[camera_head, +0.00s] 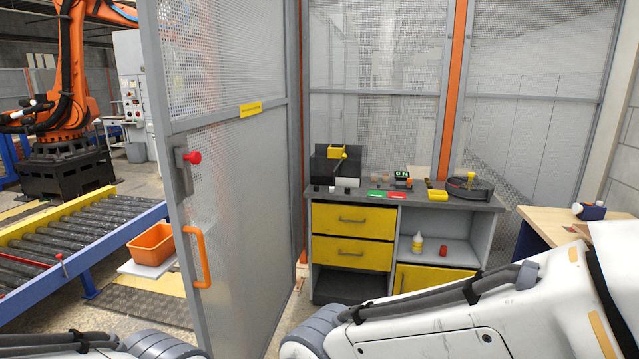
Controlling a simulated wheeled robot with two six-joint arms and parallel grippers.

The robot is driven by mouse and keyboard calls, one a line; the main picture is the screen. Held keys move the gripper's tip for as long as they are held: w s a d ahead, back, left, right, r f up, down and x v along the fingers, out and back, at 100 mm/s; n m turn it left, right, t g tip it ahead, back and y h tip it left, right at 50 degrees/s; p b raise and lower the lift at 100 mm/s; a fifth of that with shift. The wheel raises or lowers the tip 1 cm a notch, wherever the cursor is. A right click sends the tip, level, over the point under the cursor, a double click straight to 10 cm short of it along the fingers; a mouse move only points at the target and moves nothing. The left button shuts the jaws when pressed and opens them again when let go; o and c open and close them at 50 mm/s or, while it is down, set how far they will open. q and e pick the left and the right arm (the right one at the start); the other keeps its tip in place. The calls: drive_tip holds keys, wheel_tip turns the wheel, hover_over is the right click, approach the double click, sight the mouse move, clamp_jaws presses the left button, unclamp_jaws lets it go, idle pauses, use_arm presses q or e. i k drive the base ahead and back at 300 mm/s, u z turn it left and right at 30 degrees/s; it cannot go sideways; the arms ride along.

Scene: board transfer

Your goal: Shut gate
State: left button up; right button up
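The gate (237,185) is a grey-framed panel with mesh above and a solid-looking lower part. It stands open, swung toward me from the post at its far right edge. It carries an orange pull handle (201,257), a red knob (192,157) on a grey latch box (182,172), and a yellow label (250,109). Links of my two arms show along the bottom edge, the left one low in the corner and the right one larger. Neither gripper is in view, so I cannot tell what they hold.
Left of the gate are a roller conveyor (75,238), an orange bin (152,244) and an orange robot arm (72,65). Right of it stands a workbench with yellow drawers (352,221). A wooden table (560,222) is at the right. Bare floor shows between gate and workbench.

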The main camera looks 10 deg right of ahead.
sight(166, 137)
drive_tip(key=z, duration=0.45)
drive_tip(key=i, duration=0.85)
drive_tip(key=z, duration=0.6)
drive_tip(key=i, duration=1.8)
drive_tip(key=u, duration=0.2)
